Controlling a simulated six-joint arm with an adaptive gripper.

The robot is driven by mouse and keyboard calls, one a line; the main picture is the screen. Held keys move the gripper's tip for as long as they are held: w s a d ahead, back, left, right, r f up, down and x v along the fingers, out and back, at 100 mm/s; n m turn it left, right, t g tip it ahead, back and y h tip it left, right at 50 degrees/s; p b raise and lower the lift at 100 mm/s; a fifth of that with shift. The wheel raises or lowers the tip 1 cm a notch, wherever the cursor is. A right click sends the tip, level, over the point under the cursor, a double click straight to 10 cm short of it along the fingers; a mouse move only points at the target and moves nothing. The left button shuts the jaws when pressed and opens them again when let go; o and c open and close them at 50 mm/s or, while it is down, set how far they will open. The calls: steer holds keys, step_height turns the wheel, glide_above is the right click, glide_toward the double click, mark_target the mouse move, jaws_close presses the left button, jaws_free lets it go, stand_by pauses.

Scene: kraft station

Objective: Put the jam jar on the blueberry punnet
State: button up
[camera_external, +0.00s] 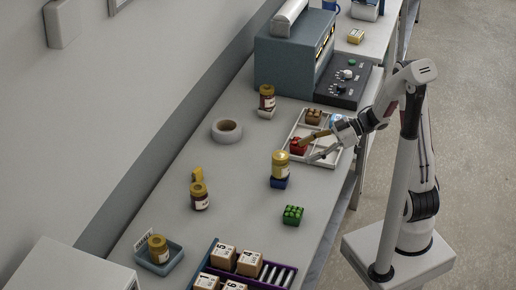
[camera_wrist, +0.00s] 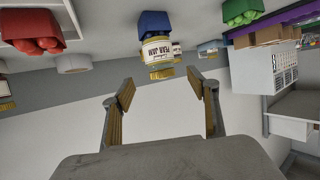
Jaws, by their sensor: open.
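A pear jam jar (camera_external: 279,161) with a yellow lid stands upright on the blue blueberry punnet (camera_external: 279,183) near the middle of the bench. In the wrist view, which is upside down, the jar labelled PEAR JAM (camera_wrist: 157,50) adjoins the blue punnet (camera_wrist: 153,22). My gripper (camera_external: 312,151) is open and empty, above the near end of the white tray and to the right of the jar. Its spread fingers (camera_wrist: 160,90) also show in the wrist view, with the jar beyond them and apart from them.
The white divided tray (camera_external: 331,158) holds a red punnet (camera_external: 298,146) and a brown one (camera_external: 313,116). A green punnet (camera_external: 292,214) stands nearer. Other jars stand at the back (camera_external: 267,97), at left (camera_external: 199,197) and in a blue-grey tray (camera_external: 177,262). A tape roll (camera_external: 227,131) lies near the wall.

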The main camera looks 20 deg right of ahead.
steer(key=shift+s+d+r, duration=0.1)
steer(key=shift+d+r, duration=0.1)
steer(key=shift+d, duration=0.3)
stand_by(0.6)
steer(key=w+d+r+m+t+h, duration=0.4)
steer(key=w+d+r+t+h, duration=0.3)
steer(key=w+d, duration=0.2)
steer(key=s+d+r+m+t+h, duration=0.1)
steer(key=s+d+r+m+h, duration=0.15)
steer(key=d, duration=0.25)
steer(key=s+d+r+m+t+h, duration=0.1)
steer(key=d+r+m+h, duration=0.2)
steer(key=d+r+h, duration=0.15)
steer(key=s+d+f+m+g+h, duration=0.1)
steer(key=s+d+m+g, duration=0.25)
steer(key=s, duration=0.65)
steer(key=s+a+f+m+g+y, duration=0.1)
steer(key=s+a+f, duration=0.1)
steer(key=s, duration=0.5)
steer(key=s+a+f+m+g+y, duration=0.1)
steer(key=s+a, duration=0.3)
steer(key=s, duration=0.4)
steer(key=shift+s+f+g, duration=0.15)
steer(key=shift+f+g, duration=0.4)
